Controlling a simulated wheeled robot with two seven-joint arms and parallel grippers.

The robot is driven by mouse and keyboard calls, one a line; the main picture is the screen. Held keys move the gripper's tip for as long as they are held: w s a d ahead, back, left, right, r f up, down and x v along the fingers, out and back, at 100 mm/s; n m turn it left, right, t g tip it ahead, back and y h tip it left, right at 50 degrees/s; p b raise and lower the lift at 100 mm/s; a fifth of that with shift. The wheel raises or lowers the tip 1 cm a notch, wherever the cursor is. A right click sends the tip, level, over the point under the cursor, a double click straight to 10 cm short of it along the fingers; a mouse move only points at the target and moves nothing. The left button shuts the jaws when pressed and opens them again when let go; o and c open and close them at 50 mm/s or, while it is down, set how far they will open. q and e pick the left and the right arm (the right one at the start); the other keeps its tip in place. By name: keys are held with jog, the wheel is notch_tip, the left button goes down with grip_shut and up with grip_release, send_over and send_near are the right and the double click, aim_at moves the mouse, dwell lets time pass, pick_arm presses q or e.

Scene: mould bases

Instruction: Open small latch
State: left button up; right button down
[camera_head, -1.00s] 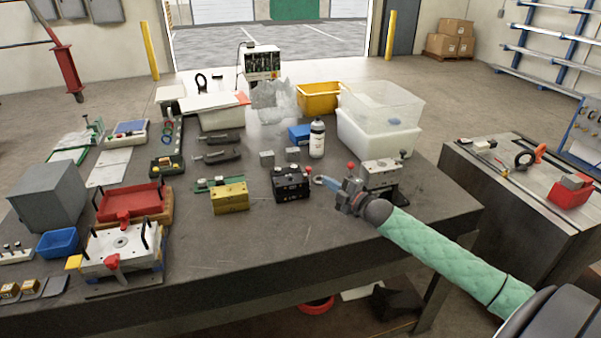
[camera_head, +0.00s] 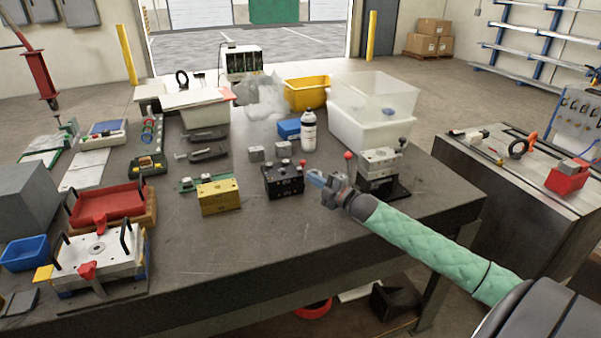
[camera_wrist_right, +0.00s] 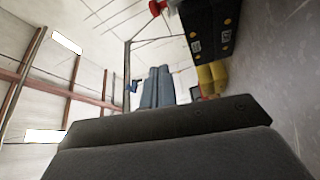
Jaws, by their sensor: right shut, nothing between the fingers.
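My right gripper (camera_head: 313,176) is shut and empty. It points left, just above the table, beside the right side of a black block (camera_head: 284,181) with red and dark knobs on top. I cannot tell whether they touch. In the right wrist view, the closed grey fingers (camera_wrist_right: 158,87) stand upright, with the black block (camera_wrist_right: 210,28) at the upper right. A silver mould base (camera_head: 381,163) on a black stand, with a red ball knob at its left, is just behind my right wrist. The small latch cannot be made out. My left gripper is out of view.
A yellow block (camera_head: 219,195) stands left of the black block, also visible in the wrist view (camera_wrist_right: 210,78). A white bottle (camera_head: 308,132), clear and white bins (camera_head: 370,130) and a yellow bin (camera_head: 306,93) stand behind. The table's front middle (camera_head: 240,245) is clear.

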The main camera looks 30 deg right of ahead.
aim_at(302, 174)
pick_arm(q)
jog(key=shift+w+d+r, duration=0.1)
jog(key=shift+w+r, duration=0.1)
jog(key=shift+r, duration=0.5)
pick_arm(e)
jog(key=shift+f, duration=0.3)
jog(key=shift+w, duration=0.1)
